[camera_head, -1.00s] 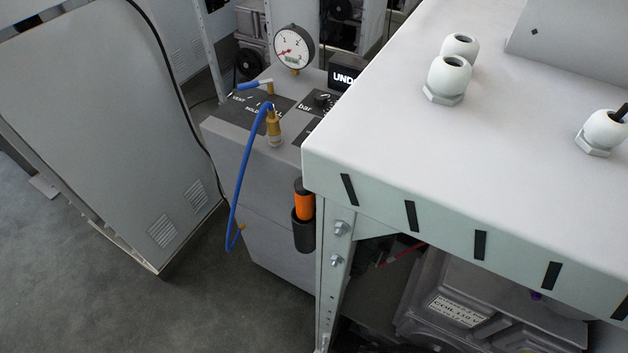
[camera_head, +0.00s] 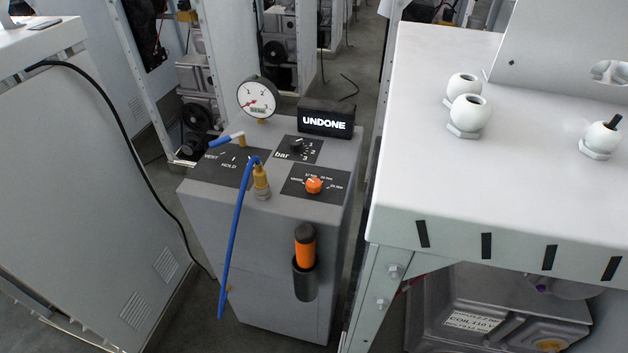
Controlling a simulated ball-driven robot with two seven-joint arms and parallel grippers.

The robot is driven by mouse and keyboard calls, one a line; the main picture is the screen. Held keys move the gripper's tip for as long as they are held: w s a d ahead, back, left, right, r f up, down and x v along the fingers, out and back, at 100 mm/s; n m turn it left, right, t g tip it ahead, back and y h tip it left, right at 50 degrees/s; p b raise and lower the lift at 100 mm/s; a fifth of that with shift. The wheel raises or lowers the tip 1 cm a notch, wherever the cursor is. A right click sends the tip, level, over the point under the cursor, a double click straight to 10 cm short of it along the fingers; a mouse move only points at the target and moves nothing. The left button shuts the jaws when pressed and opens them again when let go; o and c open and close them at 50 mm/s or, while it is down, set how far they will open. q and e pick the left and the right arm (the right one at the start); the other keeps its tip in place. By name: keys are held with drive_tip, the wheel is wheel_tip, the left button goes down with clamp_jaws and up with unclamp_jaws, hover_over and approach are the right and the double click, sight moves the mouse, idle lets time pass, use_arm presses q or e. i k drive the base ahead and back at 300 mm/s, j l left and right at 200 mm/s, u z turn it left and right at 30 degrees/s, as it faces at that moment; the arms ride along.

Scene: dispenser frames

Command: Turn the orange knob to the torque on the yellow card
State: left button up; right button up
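The orange knob (camera_head: 314,185) sits on a black plate (camera_head: 330,183) with small white torque marks, on top of a grey cabinet (camera_head: 270,285). The marks around it are too small to read surely. An orange-handled tool with a black cap (camera_head: 305,246) stands in a black holder on the cabinet's front. I see no yellow card in this view. Neither of my grippers is in view.
The cabinet top also bears a gauge (camera_head: 257,97), an UNDONE sign (camera_head: 326,119), a black bar knob (camera_head: 296,145), a blue-handled lever (camera_head: 227,139) and a blue hose (camera_head: 233,240). A white bench (camera_head: 470,215) stands close right, a grey cabinet (camera_head: 90,200) left.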

sight(313, 186)
drive_tip(key=k+j+u, duration=0.2)
drive_tip(key=j+u, duration=0.15)
drive_tip(key=j, duration=0.4)
drive_tip(key=k+j+u, duration=0.1)
drive_tip(key=j+u, duration=0.2)
drive_tip(key=j, duration=0.45)
drive_tip(key=j+u, duration=0.35)
drive_tip(key=j, duration=0.4)
drive_tip(key=z, duration=1.65)
